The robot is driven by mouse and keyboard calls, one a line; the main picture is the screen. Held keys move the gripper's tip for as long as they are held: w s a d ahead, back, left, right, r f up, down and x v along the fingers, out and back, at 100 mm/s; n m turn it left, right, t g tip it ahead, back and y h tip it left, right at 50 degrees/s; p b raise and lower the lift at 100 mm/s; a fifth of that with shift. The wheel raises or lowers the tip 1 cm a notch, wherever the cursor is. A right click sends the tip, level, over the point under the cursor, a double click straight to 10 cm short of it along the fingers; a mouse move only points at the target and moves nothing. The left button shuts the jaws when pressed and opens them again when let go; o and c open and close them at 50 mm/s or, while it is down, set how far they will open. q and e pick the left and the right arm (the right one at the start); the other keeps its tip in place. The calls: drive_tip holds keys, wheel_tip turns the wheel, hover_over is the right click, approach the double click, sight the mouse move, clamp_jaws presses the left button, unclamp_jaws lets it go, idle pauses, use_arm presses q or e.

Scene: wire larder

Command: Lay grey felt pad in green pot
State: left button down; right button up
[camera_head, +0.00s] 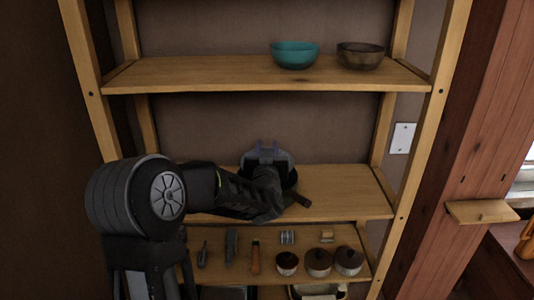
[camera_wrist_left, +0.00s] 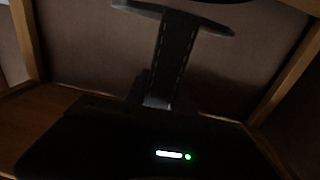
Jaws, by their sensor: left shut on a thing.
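A blue-green bowl-shaped pot (camera_head: 295,56) stands upright on the top shelf. It is the only greenish vessel that I see, and its inside is hardly visible. My left gripper (camera_head: 267,153) is over the middle shelf, far below that pot. Its fingers are shut at a grey rounded thing (camera_head: 284,160), which looks like the felt pad; my wrist hides much of it. A dark round pan with a brown handle (camera_head: 298,198) shows partly behind my wrist. In the left wrist view the gripper (camera_wrist_left: 165,60) is dark, and the held thing is not clear. My right gripper is not in view.
A brown bowl (camera_head: 360,56) stands right of the blue-green pot. The lower shelf holds several lidded pots (camera_head: 318,262) and small tools (camera_head: 231,245). Wooden uprights (camera_head: 420,150) bound the rack. The middle shelf (camera_head: 345,190) is clear at the right.

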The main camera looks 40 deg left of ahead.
use_arm(q)
drive_tip(key=shift+r, duration=0.1)
drive_tip(key=shift+f+b, duration=1.85)
drive_tip(key=shift+f, duration=1.1)
drive_tip(key=shift+d+b, duration=0.1)
drive_tip(key=shift+b, duration=0.35)
drive_tip(key=shift+f+b, duration=3.15)
drive_tip(key=shift+s, duration=0.1)
drive_tip(key=c, duration=1)
unclamp_jaws()
